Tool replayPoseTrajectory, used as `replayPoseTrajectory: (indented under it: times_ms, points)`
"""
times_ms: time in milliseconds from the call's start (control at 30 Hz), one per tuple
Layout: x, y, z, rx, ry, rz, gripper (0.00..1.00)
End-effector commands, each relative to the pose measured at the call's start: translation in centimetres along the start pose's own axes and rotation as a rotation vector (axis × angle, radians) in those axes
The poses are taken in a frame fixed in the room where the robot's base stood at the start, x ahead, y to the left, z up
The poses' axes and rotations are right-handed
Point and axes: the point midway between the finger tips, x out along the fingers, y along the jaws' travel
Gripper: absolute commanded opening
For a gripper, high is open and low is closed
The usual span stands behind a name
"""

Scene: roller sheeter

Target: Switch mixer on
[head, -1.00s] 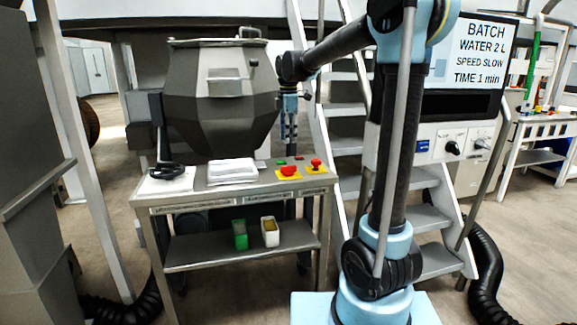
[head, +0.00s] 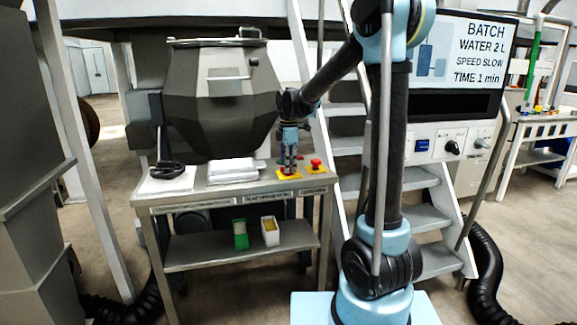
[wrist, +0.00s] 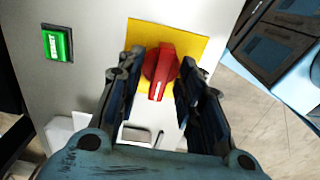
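The mixer (head: 218,105) is a dark faceted drum behind a grey control table (head: 240,186). In the wrist view a red rotary knob (wrist: 159,72) sits on a yellow plate (wrist: 198,42), its handle pointing down the picture. My gripper (wrist: 160,68) is down over this plate, with one finger on each side of the knob. The fingers look apart, with narrow gaps beside the knob; firm contact is not visible. In the head view my gripper (head: 289,168) mostly hides the knob, and the yellow plate (head: 288,176) shows below it.
A red mushroom button (head: 316,163) on another yellow plate is just right of my gripper. A green button (wrist: 57,43) is left of the knob. White trays (head: 233,170) and a dark handled item (head: 165,170) lie further left. Steps (head: 420,215) stand to the right.

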Motion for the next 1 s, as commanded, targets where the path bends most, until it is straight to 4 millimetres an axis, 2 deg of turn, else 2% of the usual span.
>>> replayPoseTrajectory:
  times_ms: [167,300,667,1000]
  points:
    - [-0.01,0.01,0.03,0.0,0.0,0.0,0.32]
    - [-0.01,0.01,0.06,0.001,0.0,0.0,0.0]
    - [-0.04,0.08,0.15,0.018,0.0,0.001,0.0]
    - [-0.06,0.12,0.18,0.194,0.0,0.002,0.0]
